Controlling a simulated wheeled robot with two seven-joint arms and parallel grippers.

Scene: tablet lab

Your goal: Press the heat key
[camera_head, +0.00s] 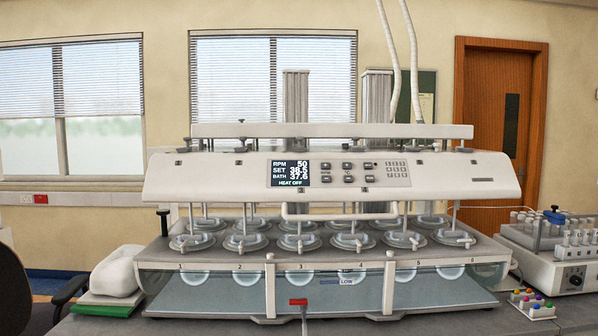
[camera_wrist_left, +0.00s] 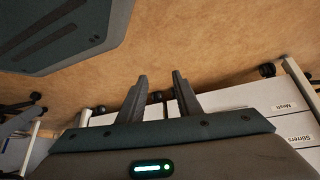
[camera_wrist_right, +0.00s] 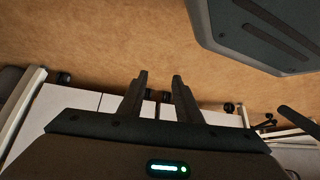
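The white dissolution bath machine (camera_head: 230,180) stands on the bench in the head view. Its front panel has a dark display (camera_head: 289,173) reading RPM 50, a set value near 38.5, bath 37.6 and HEAT OFF. Right of the display are two rows of small grey keys (camera_head: 347,173). Their labels are too small to read, so I cannot tell which is the heat key. My left gripper (camera_wrist_left: 160,78) and right gripper (camera_wrist_right: 160,78) are open and empty, over the floor and white drawers in their wrist views. Neither shows in the head view.
A white bar handle (camera_head: 340,212) sticks out below the panel. Lidded vessels stand in the water bath (camera_head: 340,290) below. A tube-rack instrument (camera_head: 560,268) is at right, a white bag-like thing (camera_head: 113,271) at left.

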